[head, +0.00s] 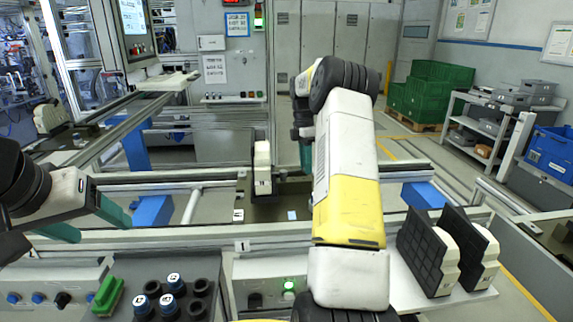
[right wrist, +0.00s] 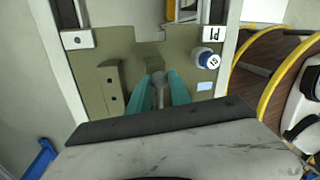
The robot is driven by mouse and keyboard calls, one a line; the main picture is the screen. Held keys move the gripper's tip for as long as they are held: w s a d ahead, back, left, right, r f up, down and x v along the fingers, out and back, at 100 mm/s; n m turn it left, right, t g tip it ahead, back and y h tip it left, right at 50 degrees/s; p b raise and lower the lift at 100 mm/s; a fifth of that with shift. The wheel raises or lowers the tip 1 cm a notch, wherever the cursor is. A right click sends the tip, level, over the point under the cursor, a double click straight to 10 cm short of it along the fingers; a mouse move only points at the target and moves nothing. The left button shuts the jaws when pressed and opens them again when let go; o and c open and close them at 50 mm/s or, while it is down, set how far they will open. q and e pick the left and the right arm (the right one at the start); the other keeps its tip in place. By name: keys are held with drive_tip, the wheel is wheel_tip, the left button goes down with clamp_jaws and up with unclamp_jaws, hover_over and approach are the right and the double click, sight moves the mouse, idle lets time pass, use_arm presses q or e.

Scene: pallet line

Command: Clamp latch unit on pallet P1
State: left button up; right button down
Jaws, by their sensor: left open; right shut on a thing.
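The olive pallet with a P1 label (right wrist: 212,33) fills the middle of the right wrist view. In the head view the pallet (head: 268,208) lies on the rails at centre. My right gripper (right wrist: 161,95) is shut on a grey round-headed lever (right wrist: 159,77) above the pallet; in the head view my right arm mostly hides it. A block with two holes (right wrist: 110,88) is to its left. A tall white unit (head: 262,168) stands upright at the pallet in the head view. I cannot tell which part is the latch unit. My left gripper (head: 92,224) is open and empty at the left.
A blue-ringed, white-capped piece (right wrist: 207,59) is at the pallet's right side. Two black-backed units (head: 427,252) stand on the shelf at right.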

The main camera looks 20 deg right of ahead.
idle(0.3)
drive_tip(key=c, duration=1.2)
unclamp_jaws()
wheel_tip(320, 180, up, 8)
drive_tip(key=w, duration=0.1)
drive_tip(key=shift+w+f, duration=0.15)
drive_tip(key=shift+w, duration=0.15)
